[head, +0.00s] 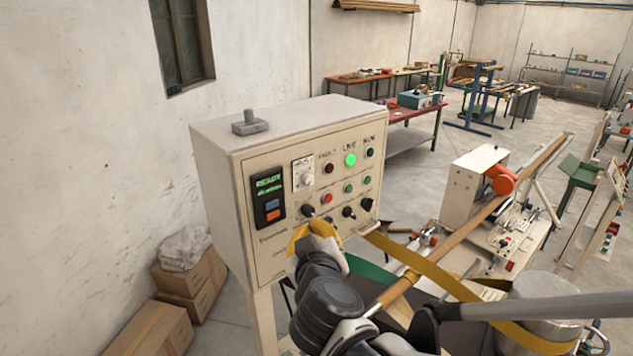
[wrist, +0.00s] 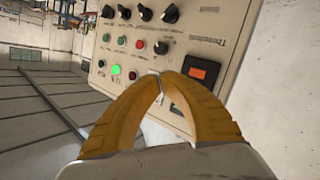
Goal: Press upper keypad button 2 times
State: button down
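The grey control box (head: 215,160) carries a dark keypad (head: 267,195) at the left of its front, with a lit green display. Below the display are a bluish-grey upper button (head: 271,204) and an orange lower button (head: 273,215). My gripper (head: 312,230) has its yellow fingers in front of the panel, lower and to the right of the keypad. In the wrist view the orange button (wrist: 198,73) shows beyond the right finger, which hides much of the keypad. The fingertips (wrist: 161,75) meet, with nothing visibly held. Contact with the panel cannot be told.
Black knobs (head: 348,212), a red button (head: 327,198) and a lit green lamp (head: 350,160) share the panel. A yellow strap (head: 425,268) and a wooden bar (head: 435,262) lie right of my arm. Cardboard boxes (head: 190,287) stand left below the control box.

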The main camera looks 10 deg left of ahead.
aim_at(282, 203)
jog(key=shift+w+a+b, duration=0.3)
jog(key=shift+w+a, duration=1.15)
jog(key=shift+a, duration=0.2)
jog(key=shift+w+a+b, duration=0.25)
jog(key=shift+w+a, duration=1.15)
jog(key=shift+a, duration=0.25)
jog(key=shift+w+a, duration=0.3)
jog(key=shift+a, duration=0.05)
jog(key=shift+w+a+b, duration=0.25)
jog(key=shift+a+b, duration=0.05)
jog(key=shift+b, duration=0.1)
jog(key=shift+s+d, duration=0.55)
jog(key=shift+d, duration=0.1)
jog(key=shift+s+d, duration=1.65)
jog(key=shift+d, duration=0.25)
